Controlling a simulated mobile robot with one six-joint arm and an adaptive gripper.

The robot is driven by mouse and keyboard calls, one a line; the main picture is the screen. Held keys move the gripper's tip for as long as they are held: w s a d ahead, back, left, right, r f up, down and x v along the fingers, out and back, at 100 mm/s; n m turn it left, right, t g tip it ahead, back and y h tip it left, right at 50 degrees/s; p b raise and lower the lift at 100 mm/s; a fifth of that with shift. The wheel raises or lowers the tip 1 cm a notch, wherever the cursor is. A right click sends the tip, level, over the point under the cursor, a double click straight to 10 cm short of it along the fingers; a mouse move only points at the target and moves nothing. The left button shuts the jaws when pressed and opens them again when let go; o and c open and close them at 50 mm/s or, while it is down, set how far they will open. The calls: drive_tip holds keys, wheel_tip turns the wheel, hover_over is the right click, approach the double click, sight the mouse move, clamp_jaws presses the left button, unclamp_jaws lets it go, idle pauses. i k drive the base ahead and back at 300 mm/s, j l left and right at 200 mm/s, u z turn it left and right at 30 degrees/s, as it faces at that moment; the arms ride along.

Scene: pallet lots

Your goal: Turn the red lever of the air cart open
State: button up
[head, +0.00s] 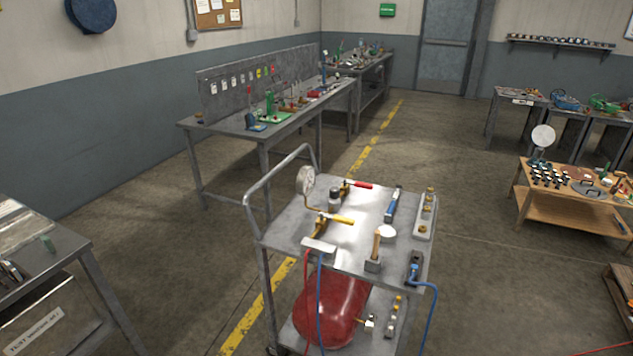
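The air cart (285,238) stands in the lower middle of the head view, a grey two-shelf cart with a push handle at its left end. The red lever (358,184) lies near the far edge of its top shelf, on a brass valve (344,188). It points to the right, roughly level. A second valve with a yellow lever (341,219) sits nearer on the same shelf. A round pressure gauge (306,180) stands beside them at the left. A red tank (333,309) lies on the lower shelf. My gripper is not in view.
The cart top also holds a blue-handled tool (393,205), a wooden-handled tool (376,246) and a strip of brass fittings (426,214). Red and blue hoses hang at its near side. Workbenches (262,138) stand behind; a wooden table (575,207) stands right. Floor between is open.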

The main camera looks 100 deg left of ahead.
sight(366, 186)
drive_tip(key=u, duration=0.5)
drive_tip(key=j+u, duration=0.1)
drive_tip(key=u, duration=1.35)
drive_tip(key=j+u, duration=0.1)
drive_tip(key=u, duration=0.9)
drive_tip(key=i+j, duration=0.15)
drive_tip(key=i, duration=0.3)
drive_tip(key=i+j, duration=0.15)
drive_tip(key=i, duration=0.35)
drive_tip(key=i+j, duration=0.15)
drive_tip(key=i, duration=0.3)
drive_tip(key=i+j+z, duration=0.1)
drive_tip(key=i, duration=0.4)
drive_tip(key=i+j, duration=0.2)
drive_tip(key=i, duration=0.25)
